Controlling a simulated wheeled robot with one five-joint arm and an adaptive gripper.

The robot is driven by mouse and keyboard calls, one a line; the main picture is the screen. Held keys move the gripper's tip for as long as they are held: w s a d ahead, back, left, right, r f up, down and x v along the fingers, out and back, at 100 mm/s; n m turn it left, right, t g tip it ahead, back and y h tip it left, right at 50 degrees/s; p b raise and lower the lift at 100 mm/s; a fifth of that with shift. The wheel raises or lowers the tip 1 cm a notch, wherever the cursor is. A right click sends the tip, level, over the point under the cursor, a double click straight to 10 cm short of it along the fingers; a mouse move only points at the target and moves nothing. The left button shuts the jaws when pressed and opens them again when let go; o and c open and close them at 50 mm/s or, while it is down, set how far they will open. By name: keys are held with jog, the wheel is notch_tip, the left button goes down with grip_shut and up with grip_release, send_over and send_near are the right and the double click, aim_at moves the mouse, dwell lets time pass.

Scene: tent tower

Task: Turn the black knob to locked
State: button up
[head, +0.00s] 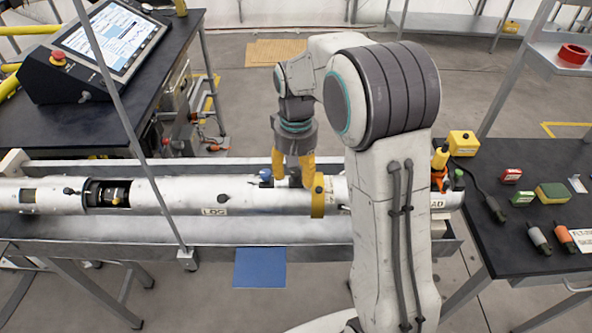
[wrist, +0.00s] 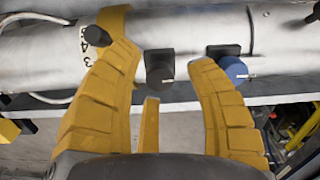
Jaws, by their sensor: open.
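The black knob (wrist: 159,68) sits on the side of a silver tube (wrist: 190,30) in the wrist view, with a short white mark near its lower edge. My gripper (wrist: 163,60) has its yellow fingers spread, one on each side of the knob, with gaps to both. A shorter yellow finger shows below the knob. In the head view my gripper (head: 294,183) reaches down to the tube from above, and the knob is a small dark shape between the fingers. I cannot read any locked marking.
A blue knob (wrist: 233,70) sits just right of the right finger in the wrist view. A yellow band (head: 318,196) circles the tube close to my gripper. A console (head: 95,50) stands back left. A black table (head: 510,245) with small items is at right.

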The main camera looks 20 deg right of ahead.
aim_at(296, 172)
jog(key=shift+r, duration=0.1)
notch_tip(296, 172, up, 12)
dwell(0.7)
dwell(0.4)
